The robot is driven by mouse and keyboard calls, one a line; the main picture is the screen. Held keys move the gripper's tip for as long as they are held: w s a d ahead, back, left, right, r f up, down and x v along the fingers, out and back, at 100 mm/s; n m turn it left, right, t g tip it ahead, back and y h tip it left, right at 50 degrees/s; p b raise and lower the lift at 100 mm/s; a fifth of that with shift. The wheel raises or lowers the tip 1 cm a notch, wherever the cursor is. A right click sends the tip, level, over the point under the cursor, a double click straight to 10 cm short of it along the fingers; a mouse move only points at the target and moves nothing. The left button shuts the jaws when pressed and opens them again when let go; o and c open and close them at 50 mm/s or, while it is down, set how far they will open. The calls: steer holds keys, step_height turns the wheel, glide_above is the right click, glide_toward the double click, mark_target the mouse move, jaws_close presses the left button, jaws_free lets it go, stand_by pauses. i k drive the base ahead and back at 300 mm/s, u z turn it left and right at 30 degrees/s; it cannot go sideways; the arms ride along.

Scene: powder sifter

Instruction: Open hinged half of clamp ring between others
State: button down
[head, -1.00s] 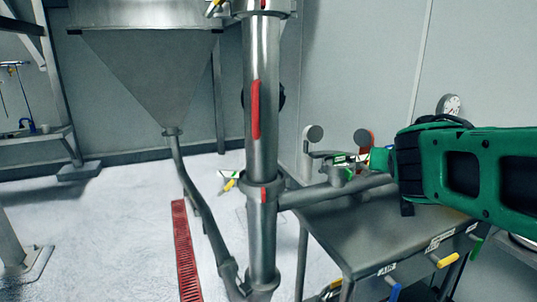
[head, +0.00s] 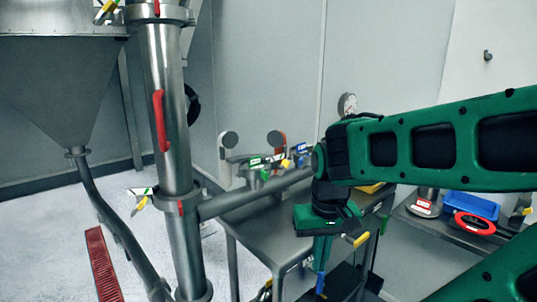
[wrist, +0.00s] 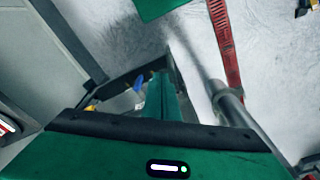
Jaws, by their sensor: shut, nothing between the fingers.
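A vertical steel pipe (head: 172,110) stands at the left in the head view. A middle clamp ring (head: 184,201), with a red mark and a yellow-tipped handle (head: 140,204) on its left, sits where a side pipe branches off. Another clamp ring (head: 158,13) is above it, and a lower ring (head: 195,295) is at the bottom edge. I cannot tell whether the middle ring's hinged half is open. My gripper (head: 322,258) is shut and empty, pointing down by the table's front edge, right of the rings and apart from them. It also shows in the wrist view (wrist: 168,75).
A hopper (head: 62,85) is at the left. A red floor grate (head: 104,265) lies left of the pipe. A blue tray (head: 471,206) is at the right.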

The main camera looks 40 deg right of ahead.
mark_target(300, 160)
steer(key=k, duration=0.5)
steer(key=z, duration=0.7)
steer(key=i, duration=0.8)
steer(key=u, duration=0.1)
